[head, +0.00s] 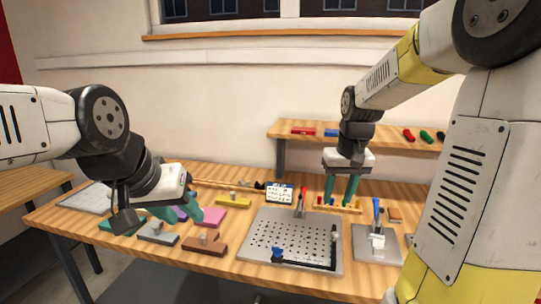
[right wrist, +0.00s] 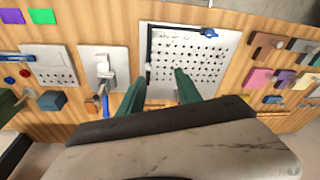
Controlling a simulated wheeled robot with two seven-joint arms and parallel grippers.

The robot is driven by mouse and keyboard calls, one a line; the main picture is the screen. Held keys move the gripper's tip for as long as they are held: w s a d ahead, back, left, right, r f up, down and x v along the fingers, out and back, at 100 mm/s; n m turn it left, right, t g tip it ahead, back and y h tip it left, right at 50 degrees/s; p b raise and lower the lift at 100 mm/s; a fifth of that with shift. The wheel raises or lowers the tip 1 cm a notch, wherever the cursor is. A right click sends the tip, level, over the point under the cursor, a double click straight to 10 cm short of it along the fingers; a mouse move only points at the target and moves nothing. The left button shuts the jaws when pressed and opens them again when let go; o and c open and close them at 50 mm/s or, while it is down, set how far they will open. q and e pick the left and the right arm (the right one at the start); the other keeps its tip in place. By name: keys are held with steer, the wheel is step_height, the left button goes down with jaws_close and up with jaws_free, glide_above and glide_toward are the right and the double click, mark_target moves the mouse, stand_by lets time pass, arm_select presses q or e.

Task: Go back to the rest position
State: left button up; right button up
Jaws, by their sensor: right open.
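My right gripper (head: 340,192) hangs with its two green fingers pointing down, apart and with nothing between them. It is above a small wooden rack with coloured pieces (head: 338,207), behind the perforated plate (head: 262,246). In the right wrist view, my right gripper (right wrist: 158,84) also shows as two spread green fingers, with the perforated plate (right wrist: 216,40) beyond them. My left gripper (head: 180,212) is low over the left part of the table, near several coloured blocks. Its green fingers are seen from the side, and their gap is unclear.
The wooden table (head: 225,262) carries a pink block (head: 211,216), a brown block (head: 204,245), a grey block (head: 158,233) and a yellow block (head: 233,201). A clamp with a blue handle (head: 377,212) stands at right. A shelf (head: 285,137) with coloured items is behind.

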steer(key=s+a+r+t, duration=0.2)
steer(key=s+a+r, duration=0.1)
steer(key=s, duration=0.5)
steer(key=s+a+r+t+y, duration=0.1)
steer(key=s+a+r+t, duration=0.1)
steer(key=s, duration=0.6)
steer(key=shift+s+a+r+y, duration=0.3)
steer(key=shift+a+r, duration=0.25)
steer(key=shift+r, duration=0.25)
stand_by(0.3)
